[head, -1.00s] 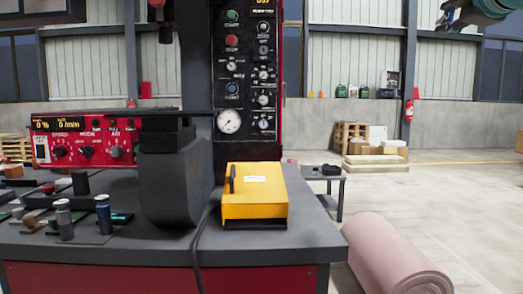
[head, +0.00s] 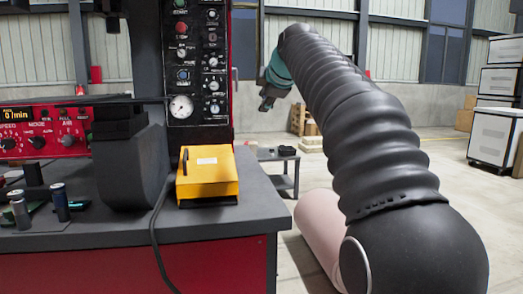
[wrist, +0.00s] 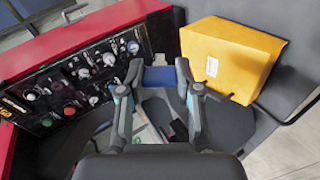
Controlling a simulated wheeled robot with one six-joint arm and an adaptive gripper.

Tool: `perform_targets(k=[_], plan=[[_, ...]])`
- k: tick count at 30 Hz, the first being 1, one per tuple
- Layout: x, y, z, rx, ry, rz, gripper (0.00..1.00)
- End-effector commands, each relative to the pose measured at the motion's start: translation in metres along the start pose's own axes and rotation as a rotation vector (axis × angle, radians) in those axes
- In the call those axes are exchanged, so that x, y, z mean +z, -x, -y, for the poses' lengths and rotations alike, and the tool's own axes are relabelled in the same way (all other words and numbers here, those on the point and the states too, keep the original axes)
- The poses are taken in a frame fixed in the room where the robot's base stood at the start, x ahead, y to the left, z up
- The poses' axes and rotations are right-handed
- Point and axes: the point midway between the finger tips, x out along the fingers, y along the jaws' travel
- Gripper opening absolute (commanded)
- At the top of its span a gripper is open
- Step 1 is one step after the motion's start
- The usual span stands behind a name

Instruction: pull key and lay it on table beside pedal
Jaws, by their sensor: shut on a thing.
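The yellow pedal (head: 208,183) sits on the dark table (head: 190,228) near its right end. It also shows in the wrist view (wrist: 225,58), to the right of my gripper. My gripper (wrist: 160,68) is shut on a small blue piece, which I take to be the key (wrist: 162,77); its shape is mostly hidden by the fingers. In the head view my gripper (head: 267,102) hangs right of the control panel and above and right of the pedal. I cannot make out the key in the head view.
The control panel (head: 198,75) with knobs and a gauge stands behind the pedal. A dark block (head: 132,168) stands left of it, and a black cable runs over the table's front edge. Bare table lies right of the pedal. A pink roll (head: 318,228) lies on the floor.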

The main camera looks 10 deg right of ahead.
Motion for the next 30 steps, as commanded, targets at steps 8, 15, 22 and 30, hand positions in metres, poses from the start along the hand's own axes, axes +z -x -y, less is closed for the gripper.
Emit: perform_targets(k=[8,15,22,30], plan=[[0.017,-0.069,0.096,-0.316,-0.048,0.128,0.00],[0.024,-0.086,0.132,-0.414,-0.073,0.169,0.00],[0.025,-0.087,0.135,-0.420,-0.075,0.171,0.00],[0.024,-0.085,0.133,-0.418,-0.073,0.170,0.00]])
